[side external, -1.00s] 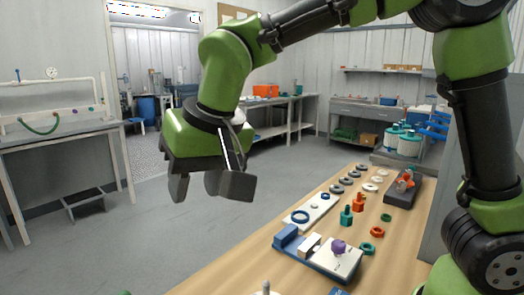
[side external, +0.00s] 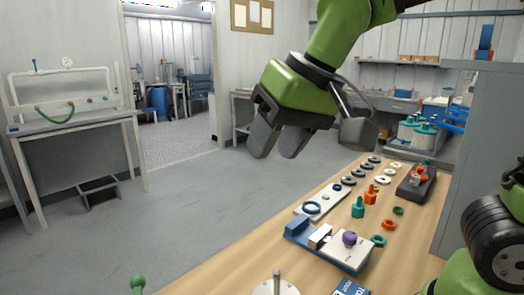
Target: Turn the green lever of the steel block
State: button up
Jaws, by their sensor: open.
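A green rounded handle (side external: 137,283) shows at the bottom edge of the side external view, left of the table. It looks like the top of the green lever, but its lower part is cut off. I cannot make out the steel block in this view. My gripper (side external: 277,152) is high above the floor, beyond the table's far left edge, with fingers pointing down. It is open and empty, far above and to the right of the green handle.
The wooden table (side external: 230,262) holds a blue and white fixture with a purple knob (side external: 349,239), a pale disc with a grey post (side external: 277,284), green and orange pegs, and several rings. A dark tray (side external: 415,184) lies at the back. The air around my gripper is clear.

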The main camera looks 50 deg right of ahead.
jog(key=w+a+f+m+g+h, duration=0.1)
jog(key=w+a+f+h, duration=0.1)
jog(key=w+a+f, duration=0.5)
jog(key=w+a+f+m+h, duration=0.1)
jog(key=w+a+f, duration=0.2)
jog(key=a+f, duration=0.8)
jog(key=x, duration=0.5)
jog(key=a+x, duration=0.1)
jog(key=x, duration=0.2)
jog(key=shift+w+r, duration=0.1)
jog(key=shift+w, duration=0.2)
grip_shut()
